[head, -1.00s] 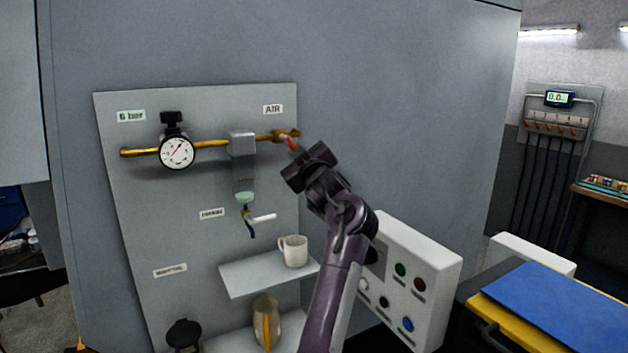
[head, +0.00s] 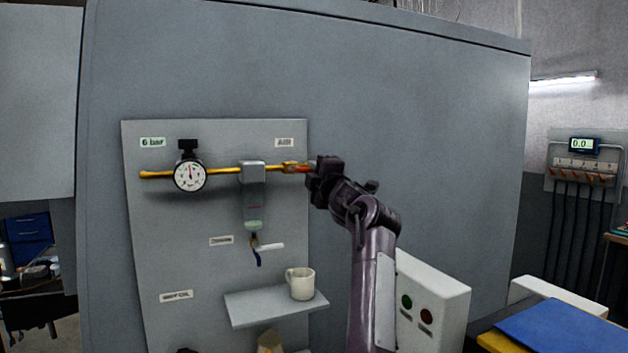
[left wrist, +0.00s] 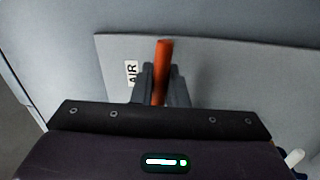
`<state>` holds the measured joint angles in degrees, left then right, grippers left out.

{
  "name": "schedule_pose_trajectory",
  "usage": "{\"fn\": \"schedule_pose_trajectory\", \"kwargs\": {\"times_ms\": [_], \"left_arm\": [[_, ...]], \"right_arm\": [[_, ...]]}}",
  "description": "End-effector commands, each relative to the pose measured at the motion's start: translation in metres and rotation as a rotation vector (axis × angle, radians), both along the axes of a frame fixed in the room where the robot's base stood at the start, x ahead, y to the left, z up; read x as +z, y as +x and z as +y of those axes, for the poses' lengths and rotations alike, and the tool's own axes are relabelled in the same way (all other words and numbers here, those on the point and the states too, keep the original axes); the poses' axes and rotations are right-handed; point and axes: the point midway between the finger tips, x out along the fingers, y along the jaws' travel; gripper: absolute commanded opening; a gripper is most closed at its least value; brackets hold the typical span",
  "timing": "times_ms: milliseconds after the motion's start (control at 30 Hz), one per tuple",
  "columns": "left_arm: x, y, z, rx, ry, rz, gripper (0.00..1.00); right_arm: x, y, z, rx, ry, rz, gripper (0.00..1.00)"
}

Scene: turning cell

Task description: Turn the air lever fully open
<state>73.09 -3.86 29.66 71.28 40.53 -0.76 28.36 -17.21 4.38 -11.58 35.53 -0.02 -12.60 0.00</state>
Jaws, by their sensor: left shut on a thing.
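The air lever (head: 303,169) is a short orange-red handle at the right end of the yellow pipe (head: 222,170), under the AIR label. In the head view it lies about in line with the pipe, pointing right. My left gripper (head: 312,174) is at the lever's right end. In the left wrist view the orange lever (left wrist: 162,66) stands between the two dark fingers of my left gripper (left wrist: 160,88), which is shut on it. The gripper hides part of the lever in the head view. My right gripper is out of view.
A pressure gauge (head: 190,175) and a grey filter unit (head: 252,200) sit on the pipe. A white button box (head: 440,300) is at lower right.

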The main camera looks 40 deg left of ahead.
Motion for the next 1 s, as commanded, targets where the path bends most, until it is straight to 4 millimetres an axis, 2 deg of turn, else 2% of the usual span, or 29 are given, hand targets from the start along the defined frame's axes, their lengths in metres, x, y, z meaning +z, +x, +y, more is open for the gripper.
{"fn": "schedule_pose_trajectory", "kwargs": {"times_ms": [300,767,800,900,1000], "left_arm": [[0.0029,0.0001,-0.0001,-0.001,-0.037,-0.085,0.0],[0.0036,-0.0005,0.0003,0.001,-0.042,-0.096,0.0],[0.0035,-0.0005,0.0004,0.001,-0.042,-0.096,0.16],[0.0036,-0.0006,0.0005,0.001,-0.042,-0.096,0.29],[0.0038,-0.0005,0.0004,0.001,-0.041,-0.096,0.31]], "right_arm": [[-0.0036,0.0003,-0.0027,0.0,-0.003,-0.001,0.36],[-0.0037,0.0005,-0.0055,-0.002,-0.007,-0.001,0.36],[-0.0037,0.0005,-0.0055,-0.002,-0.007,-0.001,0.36],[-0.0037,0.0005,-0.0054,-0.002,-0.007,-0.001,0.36],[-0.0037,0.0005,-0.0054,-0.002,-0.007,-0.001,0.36]]}}
